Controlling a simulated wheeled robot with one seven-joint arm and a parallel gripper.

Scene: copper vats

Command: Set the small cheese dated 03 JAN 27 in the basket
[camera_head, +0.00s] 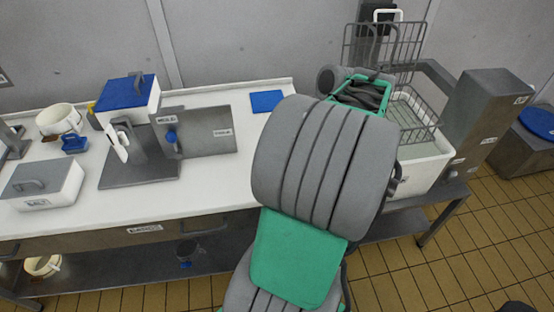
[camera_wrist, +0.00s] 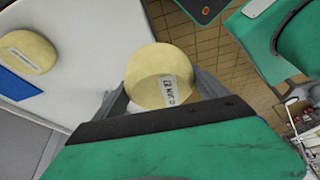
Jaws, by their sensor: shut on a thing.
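My gripper (camera_wrist: 162,92) is shut on a small round pale-yellow cheese (camera_wrist: 150,66), with a grey finger on either side of it. The cheese bears a white label with dark print, too small and tilted to read surely. A second pale-yellow cheese (camera_wrist: 27,52), also labelled, lies on the white table at the left of the wrist view, apart from my gripper. The wire basket (camera_head: 410,112) is at the right of the head view, over a white tub. My arm hides the gripper and both cheeses in the head view.
The white tub (camera_head: 420,172) stands right of the white worktable (camera_head: 215,189), beside a grey upright box (camera_head: 487,115). A blue mat (camera_head: 266,101) lies at the table's back. A grey stand (camera_head: 140,172), a blue-lidded box (camera_head: 128,90) and a grey-lidded box (camera_head: 45,183) fill the left.

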